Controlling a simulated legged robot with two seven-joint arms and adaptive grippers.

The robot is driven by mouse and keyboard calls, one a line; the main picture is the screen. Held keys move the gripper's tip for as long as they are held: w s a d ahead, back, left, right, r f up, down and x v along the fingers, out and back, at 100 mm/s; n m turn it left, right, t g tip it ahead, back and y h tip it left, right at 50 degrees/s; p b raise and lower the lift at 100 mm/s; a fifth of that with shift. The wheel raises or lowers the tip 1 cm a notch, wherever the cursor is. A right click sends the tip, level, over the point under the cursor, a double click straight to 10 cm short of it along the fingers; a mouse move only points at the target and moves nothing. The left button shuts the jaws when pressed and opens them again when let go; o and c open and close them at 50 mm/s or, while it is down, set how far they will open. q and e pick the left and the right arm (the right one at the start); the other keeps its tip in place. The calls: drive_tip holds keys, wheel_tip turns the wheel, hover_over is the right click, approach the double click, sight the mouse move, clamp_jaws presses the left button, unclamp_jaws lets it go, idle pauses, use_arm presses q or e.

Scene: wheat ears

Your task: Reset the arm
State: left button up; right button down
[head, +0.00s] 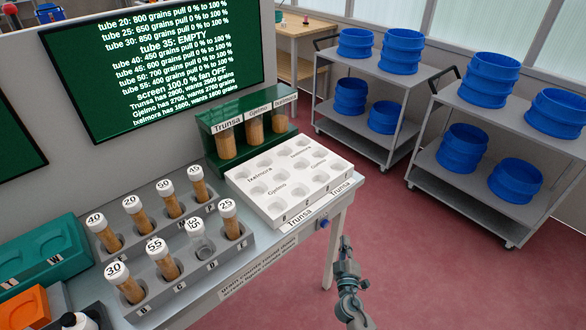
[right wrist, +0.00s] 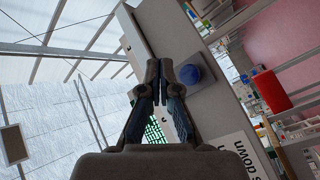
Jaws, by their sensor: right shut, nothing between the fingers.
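My right gripper (head: 346,252) is shut and empty. In the head view it hangs in the air over the red floor, to the right of the table's front corner. It also shows in the right wrist view (right wrist: 163,66), its two fingers together and pointing up, with a blue knob (right wrist: 189,74) just right of the tips. It touches nothing that I can see in the head view. My left gripper shows in neither view.
Grey racks (head: 146,279) hold several capped tubes at the table's left. A white tray (head: 268,208) with round wells lies beside a green holder (head: 207,147) of filled tubes. A dark screen (head: 60,89) stands behind. Carts (head: 327,118) with blue sieves stand right; red floor (head: 440,270) is clear.

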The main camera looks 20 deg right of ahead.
drive_tip(key=s+a+f+m+g+y+p, duration=0.15)
drive_tip(key=s+f+g, duration=0.35)
drive_tip(key=f, duration=0.5)
drive_tip(key=s+a+f+g+y+p, duration=0.1)
drive_tip(key=s+a+f+g+p, duration=0.15)
drive_tip(key=s+f, duration=0.65)
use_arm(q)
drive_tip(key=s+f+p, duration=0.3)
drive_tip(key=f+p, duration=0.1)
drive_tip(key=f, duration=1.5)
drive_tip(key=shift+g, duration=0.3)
use_arm(e)
drive_tip(key=s+a+f+g+y, duration=0.1)
drive_tip(key=s+a+f+g, duration=0.1)
drive_tip(key=s+f, duration=0.3)
drive_tip(key=s+a+f+m+g+y, duration=0.1)
drive_tip(key=s+a+f, duration=0.4)
drive_tip(key=s, duration=0.6)
drive_tip(key=s+a+f+g+y, duration=0.3)
drive_tip(key=s+f+g, duration=0.2)
drive_tip(key=s, duration=0.3)
drive_tip(key=shift+s+a+f, duration=0.25)
drive_tip(key=shift+s+f, duration=0.1)
drive_tip(key=shift+f, duration=0.5)
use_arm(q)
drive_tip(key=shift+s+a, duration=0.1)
use_arm(e)
drive_tip(key=shift+m, duration=0.25)
